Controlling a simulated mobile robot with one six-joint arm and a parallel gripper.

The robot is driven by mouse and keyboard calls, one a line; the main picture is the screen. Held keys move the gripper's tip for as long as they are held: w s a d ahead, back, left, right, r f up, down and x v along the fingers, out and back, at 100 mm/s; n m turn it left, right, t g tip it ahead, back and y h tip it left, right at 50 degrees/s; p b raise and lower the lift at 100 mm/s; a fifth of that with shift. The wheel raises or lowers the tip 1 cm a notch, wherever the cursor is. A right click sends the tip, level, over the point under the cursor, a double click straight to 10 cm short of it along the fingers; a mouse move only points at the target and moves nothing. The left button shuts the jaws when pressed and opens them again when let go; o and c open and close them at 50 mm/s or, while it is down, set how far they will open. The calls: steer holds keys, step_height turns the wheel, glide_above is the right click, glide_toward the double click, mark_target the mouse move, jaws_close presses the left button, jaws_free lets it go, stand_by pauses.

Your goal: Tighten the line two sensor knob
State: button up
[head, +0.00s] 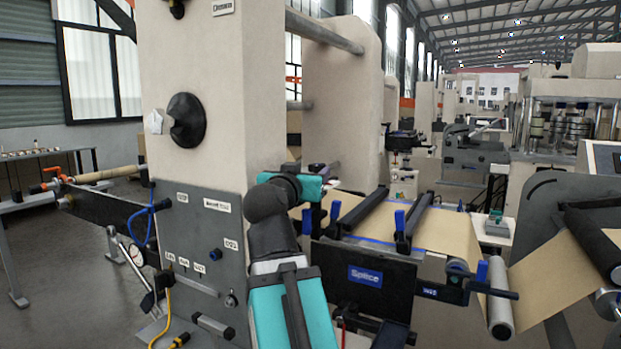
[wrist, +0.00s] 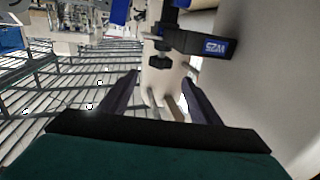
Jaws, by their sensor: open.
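A small black knob (wrist: 160,62) shows in the wrist view, on a threaded stem below a dark bracket (wrist: 190,40) with a blue label that I cannot read surely. My gripper (wrist: 161,77) is open, its two dark fingers pointing toward the knob. The knob appears just beyond the fingertips, in the gap between them; I see no contact. In the head view a dark bracket with a small blue label (head: 430,293) sits right of the Splice plate (head: 365,275); whether it is the same one I cannot tell.
A grey control panel (head: 205,240) with small labels and a black round knob (head: 187,120) are on the left of the machine. Blue-handled bars (head: 402,225) cross the brown kraft web (head: 450,232). A metal roller (head: 499,300) stands at the right.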

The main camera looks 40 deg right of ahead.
steer(key=shift+b+v, duration=1.55)
steer(key=shift+v, duration=0.6)
